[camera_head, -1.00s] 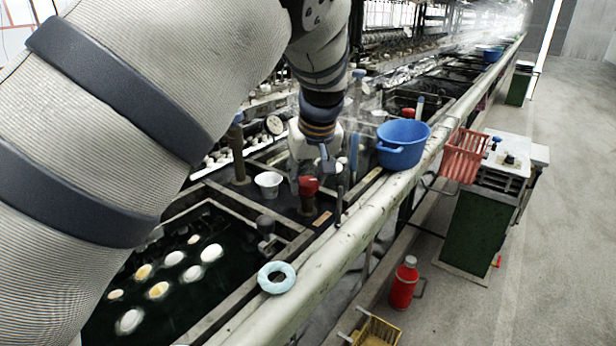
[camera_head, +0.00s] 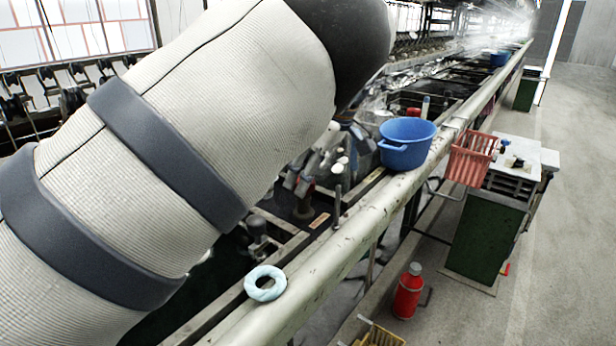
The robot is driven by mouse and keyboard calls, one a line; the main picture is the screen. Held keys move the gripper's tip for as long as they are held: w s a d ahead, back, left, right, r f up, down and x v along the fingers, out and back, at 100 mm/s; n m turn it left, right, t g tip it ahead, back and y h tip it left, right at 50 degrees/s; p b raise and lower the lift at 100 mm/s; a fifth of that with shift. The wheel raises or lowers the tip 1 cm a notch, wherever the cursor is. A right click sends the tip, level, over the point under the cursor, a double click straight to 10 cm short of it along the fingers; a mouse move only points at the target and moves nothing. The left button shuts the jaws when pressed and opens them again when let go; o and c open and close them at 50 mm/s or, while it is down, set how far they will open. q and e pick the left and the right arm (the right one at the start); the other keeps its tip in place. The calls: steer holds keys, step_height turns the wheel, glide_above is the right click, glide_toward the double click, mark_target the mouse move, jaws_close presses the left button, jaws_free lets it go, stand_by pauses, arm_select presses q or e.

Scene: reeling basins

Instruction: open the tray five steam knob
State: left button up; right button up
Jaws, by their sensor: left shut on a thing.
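My left gripper (camera_head: 298,182) is partly visible below my large pale arm, which covers much of the left and middle of the view. It is shut on a red steam knob (camera_head: 308,188) on top of a dark brown post (camera_head: 304,207). Only a small part of the knob shows beside the fingers, so its turn angle cannot be told. My right gripper is not in view.
A blue basin (camera_head: 406,141) stands on the long pale pipe rail (camera_head: 385,205), right of the gripper. A pale blue ring (camera_head: 265,283) lies on the near rail. A red basket (camera_head: 470,158), green cabinet (camera_head: 486,230) and red flask (camera_head: 408,292) are at right. The far-right floor is clear.

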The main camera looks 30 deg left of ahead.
arm_select(q)
steer(key=shift+n, duration=0.5)
steer(key=o, duration=1.1)
steer(key=shift+o, duration=0.2)
steer(key=v, duration=1.2)
steer(key=shift+w+a, duration=0.1)
steer(key=shift+w, duration=0.1)
